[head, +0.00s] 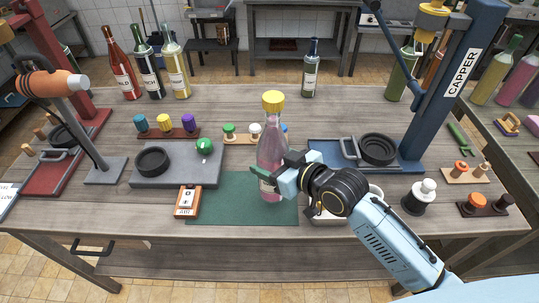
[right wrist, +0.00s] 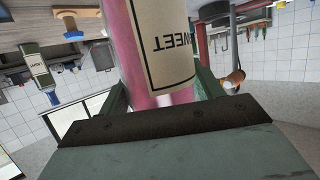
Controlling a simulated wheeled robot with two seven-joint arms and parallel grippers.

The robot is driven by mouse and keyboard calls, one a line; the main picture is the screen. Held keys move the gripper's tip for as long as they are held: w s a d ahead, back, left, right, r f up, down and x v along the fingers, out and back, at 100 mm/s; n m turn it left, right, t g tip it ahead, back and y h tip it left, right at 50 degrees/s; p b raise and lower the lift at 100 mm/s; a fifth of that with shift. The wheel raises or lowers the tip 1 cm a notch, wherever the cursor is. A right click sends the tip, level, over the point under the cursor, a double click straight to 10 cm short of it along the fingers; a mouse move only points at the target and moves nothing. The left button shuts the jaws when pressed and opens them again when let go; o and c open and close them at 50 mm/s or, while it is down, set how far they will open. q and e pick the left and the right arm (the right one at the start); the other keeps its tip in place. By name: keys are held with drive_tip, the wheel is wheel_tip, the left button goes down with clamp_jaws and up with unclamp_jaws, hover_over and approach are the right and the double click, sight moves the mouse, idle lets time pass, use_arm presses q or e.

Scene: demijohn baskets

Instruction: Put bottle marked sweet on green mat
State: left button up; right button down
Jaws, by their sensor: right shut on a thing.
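The pink bottle (head: 272,142) with a yellow cap stands upright over the green mat (head: 222,208). Its label in the right wrist view reads upside down, with "WEET" legible on the bottle (right wrist: 140,45). My right gripper (head: 276,181) is shut around the lower body of the bottle; its two fingers flank the glass in the right wrist view. The bottle's base appears within the mat's right part; I cannot tell whether it touches the mat. My left gripper is not in view.
A grey stand (head: 180,178) with a green knob is left of the mat, with an orange-framed tag device (head: 187,201) at the mat's left edge. The blue capper (head: 440,95) stands right. Several bottles line the back; one dark bottle (head: 310,72) stands alone.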

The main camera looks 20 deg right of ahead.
drive_tip(key=shift+f, duration=2)
drive_tip(key=shift+c, duration=1.4)
unclamp_jaws()
drive_tip(key=shift+f, duration=0.25)
drive_tip(key=shift+r, duration=0.1)
drive_tip(key=shift+s+d, duration=0.1)
drive_tip(key=shift+s, duration=0.1)
drive_tip(key=v, duration=1.1)
drive_tip(key=shift+s+r, duration=0.2)
drive_tip(key=shift+s, duration=0.1)
